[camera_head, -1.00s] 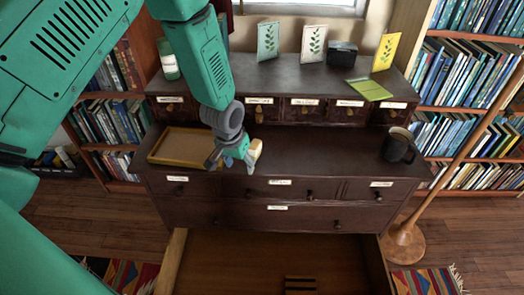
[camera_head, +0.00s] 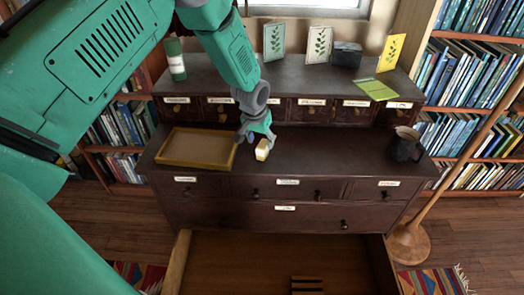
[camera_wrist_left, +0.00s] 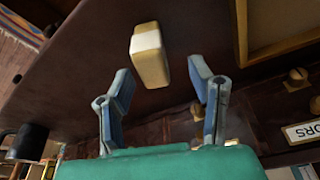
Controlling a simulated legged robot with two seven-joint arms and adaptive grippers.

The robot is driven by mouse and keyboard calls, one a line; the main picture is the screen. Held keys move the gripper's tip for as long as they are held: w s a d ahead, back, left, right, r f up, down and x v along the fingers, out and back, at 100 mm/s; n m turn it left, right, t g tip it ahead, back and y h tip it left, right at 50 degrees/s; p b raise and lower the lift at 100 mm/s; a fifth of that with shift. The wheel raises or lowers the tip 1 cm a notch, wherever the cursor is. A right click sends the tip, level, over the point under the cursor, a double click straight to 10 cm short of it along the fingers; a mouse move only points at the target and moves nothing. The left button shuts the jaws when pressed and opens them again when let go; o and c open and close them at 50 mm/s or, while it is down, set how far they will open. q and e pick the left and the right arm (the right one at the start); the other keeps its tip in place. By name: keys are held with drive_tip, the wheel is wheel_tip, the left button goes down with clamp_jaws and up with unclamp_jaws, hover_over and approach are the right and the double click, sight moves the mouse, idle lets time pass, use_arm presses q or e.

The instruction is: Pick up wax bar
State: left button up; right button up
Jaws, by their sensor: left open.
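The wax bar (camera_head: 262,150) is a small pale yellow block on the dark wooden desk top, just right of the wooden tray. In the left wrist view the wax bar (camera_wrist_left: 150,56) lies just beyond the fingertips, roughly between their lines. My left gripper (camera_head: 256,138) is just behind the bar on the desk, close to it. In the left wrist view its two blue fingers (camera_wrist_left: 160,78) are spread apart with nothing between them. Whether a finger touches the bar is unclear in the head view. My right gripper is in neither view.
A wooden tray (camera_head: 160,160) lies left of the bar. A dark mug (camera_head: 404,146) stands at the right end of the desk top. A row of small drawers (camera_head: 310,108) rises behind. An open drawer (camera_head: 240,262) juts out below. The desk between bar and mug is clear.

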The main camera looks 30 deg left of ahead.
sight(263, 143)
use_arm(q)
drive_tip(key=x, duration=0.2)
drive_tip(key=d+x, duration=0.1)
drive_tip(key=x, duration=0.1)
drive_tip(key=shift+w+f, duration=0.1)
drive_tip(key=shift+f, duration=0.3)
drive_tip(key=shift+a, duration=0.35)
clamp_jaws()
drive_tip(key=shift+d, duration=0.15)
drive_tip(key=shift+r, duration=0.4)
wheel_tip(263, 143, up, 9)
drive_tip(key=shift+r, duration=0.1)
drive_tip(key=c, duration=1.1)
unclamp_jaws()
